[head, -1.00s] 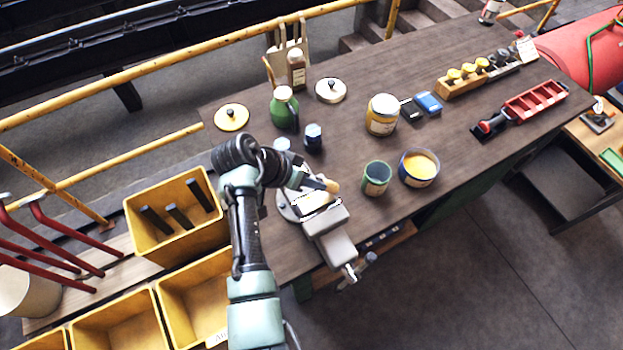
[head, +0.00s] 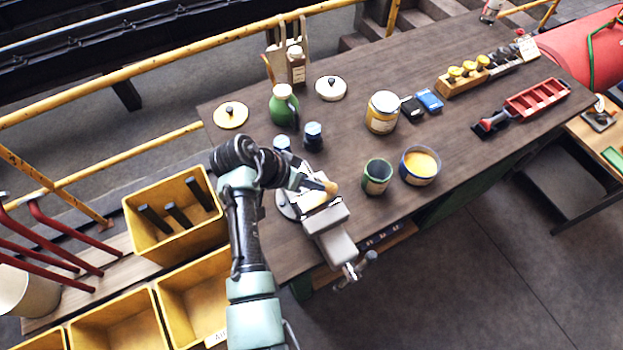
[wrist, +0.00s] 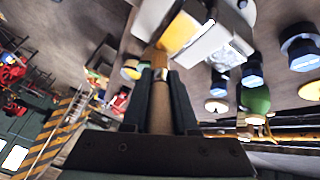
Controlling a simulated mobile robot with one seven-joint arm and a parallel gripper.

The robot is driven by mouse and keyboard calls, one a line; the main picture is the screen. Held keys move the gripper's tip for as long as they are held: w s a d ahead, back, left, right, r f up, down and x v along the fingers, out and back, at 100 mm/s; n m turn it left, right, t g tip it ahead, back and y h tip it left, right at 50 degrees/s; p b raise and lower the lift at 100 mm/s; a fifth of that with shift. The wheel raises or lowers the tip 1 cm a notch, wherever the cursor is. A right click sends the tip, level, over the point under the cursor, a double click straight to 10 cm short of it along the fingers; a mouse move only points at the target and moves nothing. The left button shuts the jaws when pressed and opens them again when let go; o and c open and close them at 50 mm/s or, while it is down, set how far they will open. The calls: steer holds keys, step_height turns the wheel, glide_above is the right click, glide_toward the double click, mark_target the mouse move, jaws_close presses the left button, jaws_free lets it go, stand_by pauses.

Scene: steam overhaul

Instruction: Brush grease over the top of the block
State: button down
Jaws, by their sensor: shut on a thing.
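My gripper (head: 316,185) is shut on a brush with a wooden handle (wrist: 160,105), which stands between the two dark fingers in the wrist view. The brush's pale tip (head: 331,188) is over the block in the head view. The block (head: 312,199) sits at the grey vise (head: 332,228) on the bench's near edge, partly hidden by my gripper. In the wrist view a yellow patch (wrist: 180,32) shows on the block beside the brush end. I cannot tell whether the bristles touch it. A blue-rimmed tin of yellow grease (head: 421,166) stands to the right.
A green tin (head: 377,176) stands between vise and grease tin. A yellow-labelled jar (head: 382,112), dark bottle (head: 313,136) and green jug (head: 284,105) stand behind. Yellow bins (head: 172,218) lie left.

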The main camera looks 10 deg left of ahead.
steer(key=shift+w+d, duration=0.1)
steer(key=shift+d, duration=0.05)
stand_by(1.2)
step_height(320, 180, up, 6)
steer(key=p, duration=0.5)
steer(key=shift+r, duration=0.1)
